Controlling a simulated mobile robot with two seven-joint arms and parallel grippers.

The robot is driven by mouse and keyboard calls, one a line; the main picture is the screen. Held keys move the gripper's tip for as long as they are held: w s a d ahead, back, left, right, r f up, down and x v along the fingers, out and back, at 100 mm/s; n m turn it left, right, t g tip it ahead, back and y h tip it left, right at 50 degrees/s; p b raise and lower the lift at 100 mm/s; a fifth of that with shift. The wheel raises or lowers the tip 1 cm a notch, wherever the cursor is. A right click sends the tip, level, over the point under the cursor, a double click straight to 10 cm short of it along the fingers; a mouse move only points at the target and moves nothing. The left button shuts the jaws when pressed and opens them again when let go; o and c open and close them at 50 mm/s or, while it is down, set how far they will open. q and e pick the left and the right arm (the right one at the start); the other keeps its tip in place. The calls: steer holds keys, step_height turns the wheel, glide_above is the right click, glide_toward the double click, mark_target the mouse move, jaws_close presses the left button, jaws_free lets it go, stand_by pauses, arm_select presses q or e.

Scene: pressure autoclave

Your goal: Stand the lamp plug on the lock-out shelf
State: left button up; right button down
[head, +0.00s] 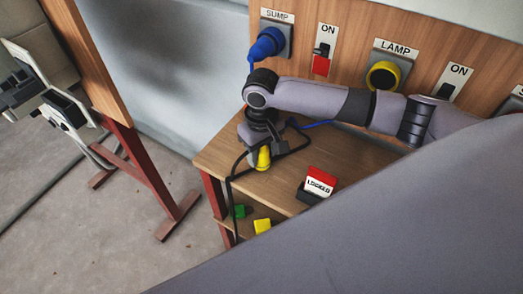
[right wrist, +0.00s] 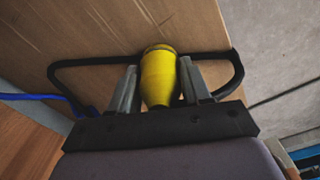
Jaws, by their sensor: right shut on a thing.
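The yellow lamp plug (head: 263,158) is held by my right gripper (head: 262,146) over the left part of the wooden shelf top (head: 285,185). In the right wrist view the plug (right wrist: 159,77) sits between the two grey fingers, with wood behind it. I cannot tell whether its lower end touches the wood. The LAMP socket (head: 383,76) on the panel shows a yellow ring and a dark, empty middle.
A red and white LOCKED block (head: 319,181) stands right of the plug. A blue plug (head: 266,45) sits at SUMP. A black cable (head: 228,190) hangs over the left edge. Green (head: 240,211) and yellow (head: 262,226) pieces lie lower down. My arm crosses before the panel.

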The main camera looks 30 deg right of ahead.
steer(key=c, duration=0.5)
jaws_free()
step_height(320, 180, up, 12)
steer(key=shift+r+p, duration=0.1)
steer(key=shift+p, duration=0.25)
